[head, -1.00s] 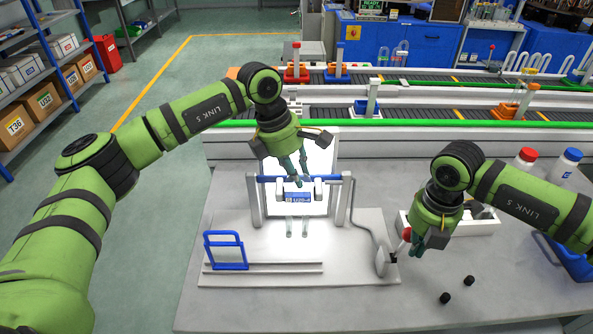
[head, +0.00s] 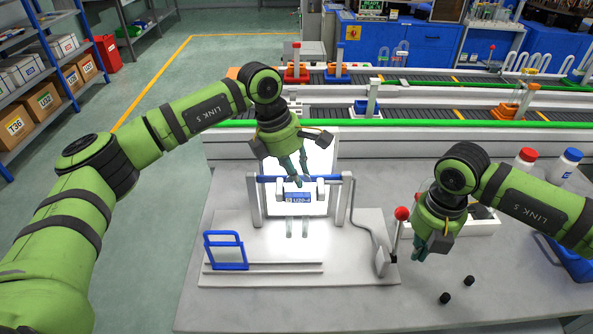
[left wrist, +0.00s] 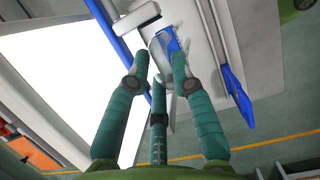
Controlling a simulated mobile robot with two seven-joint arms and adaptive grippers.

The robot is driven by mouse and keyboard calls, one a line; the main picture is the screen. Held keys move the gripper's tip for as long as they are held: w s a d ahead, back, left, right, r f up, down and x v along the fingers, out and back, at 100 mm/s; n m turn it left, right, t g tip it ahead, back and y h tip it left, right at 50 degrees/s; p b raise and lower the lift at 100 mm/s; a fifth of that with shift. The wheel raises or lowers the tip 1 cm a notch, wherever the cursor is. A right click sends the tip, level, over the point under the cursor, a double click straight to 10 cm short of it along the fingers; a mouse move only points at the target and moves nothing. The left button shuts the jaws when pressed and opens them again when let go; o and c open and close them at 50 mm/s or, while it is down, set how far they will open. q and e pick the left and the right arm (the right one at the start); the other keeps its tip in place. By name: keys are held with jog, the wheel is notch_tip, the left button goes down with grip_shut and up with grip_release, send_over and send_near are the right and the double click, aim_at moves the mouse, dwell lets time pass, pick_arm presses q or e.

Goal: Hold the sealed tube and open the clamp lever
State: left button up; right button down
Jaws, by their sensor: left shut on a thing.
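The glass tube (head: 304,228) stands in the clamp stand in front of a bright white panel. Its two clear legs show below a blue-and-white label (head: 298,197). My left gripper (head: 303,172) reaches down from above and is shut on the tube's top. In the left wrist view its fingers (left wrist: 160,78) close around the clear glass beside the blue label. The clamp lever, with a red knob (head: 402,213), stands nearly upright at the right end of the stand's base. My right gripper (head: 431,250) is just right of the lever, apart from the knob; its finger opening is unclear.
A blue frame (head: 225,250) stands on a rail at the base's left. A white tray (head: 484,224) and bottles (head: 566,163) are behind the right arm. A conveyor (head: 440,108) runs behind.

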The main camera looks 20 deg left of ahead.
jog(key=shift+s+d, duration=0.1)
jog(key=shift+s, duration=0.1)
notch_tip(320, 180, up, 10)
dwell(0.6)
pick_arm(q)
jog(key=shift+d, duration=0.15)
pick_arm(e)
jog(key=shift+f, duration=0.15)
pick_arm(q)
jog(key=s+d+r, duration=0.2)
jog(key=s, duration=0.5)
jog(key=shift+s+d+b, duration=0.2)
jog(key=shift+d+b, duration=0.15)
jog(key=shift+b, duration=0.1)
pick_arm(e)
jog(key=shift+f, duration=0.25)
